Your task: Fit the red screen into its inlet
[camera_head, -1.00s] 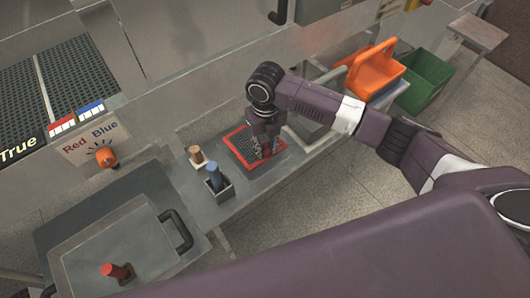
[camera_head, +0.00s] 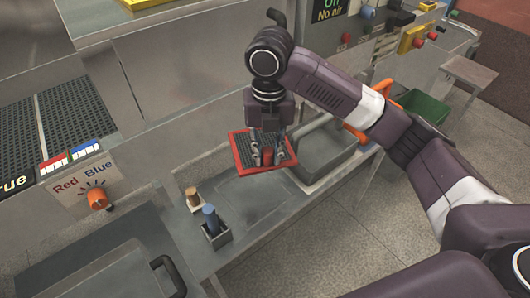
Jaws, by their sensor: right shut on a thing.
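The red screen (camera_head: 243,155) is a square dark mesh plate with a red rim and a red grip in its middle. My right gripper (camera_head: 267,154) points down over it with its fingers closed around the red grip. The screen appears to be held above the metal counter (camera_head: 260,195), nearly level. I cannot tell which opening is its inlet. A dark perforated panel (camera_head: 75,125) is set in the machine at the left, behind a red and blue marked strip (camera_head: 68,158). My left gripper is not in view.
A blue-handled piece (camera_head: 211,219) stands in a small metal holder, with a tan peg (camera_head: 192,197) beside it. An orange knob (camera_head: 97,198) sits under a "Red Blue" sign. A grey basin (camera_head: 328,155) and green bin (camera_head: 425,108) lie to the right.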

